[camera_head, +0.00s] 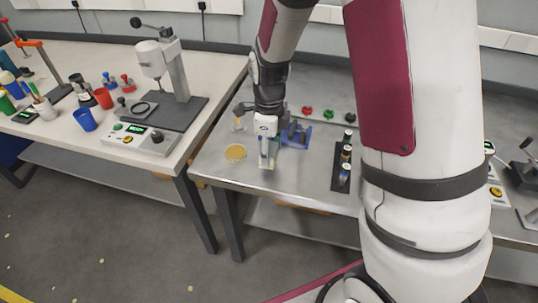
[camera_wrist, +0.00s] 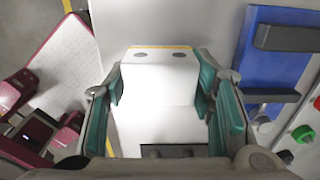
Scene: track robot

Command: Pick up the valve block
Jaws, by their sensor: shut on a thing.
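The valve block (camera_wrist: 158,78) is a pale block with two dark round spots and a yellow stripe along one edge. In the wrist view it sits between the two teal finger pads of my gripper (camera_wrist: 162,92), which is shut on it. In the head view my gripper (camera_head: 268,156) points down just above the front part of the grey metal bench, left of the blue fixture. The block is small and mostly hidden by the fingers there, and I cannot tell whether it touches the bench.
The blue fixture (camera_head: 297,134) stands close to the right of my gripper and also shows in the wrist view (camera_wrist: 270,62). A yellow dish (camera_head: 236,153) lies at left. Red and green knobs (camera_head: 328,114) lie behind. A black rack (camera_head: 339,178) holds small bottles at right.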

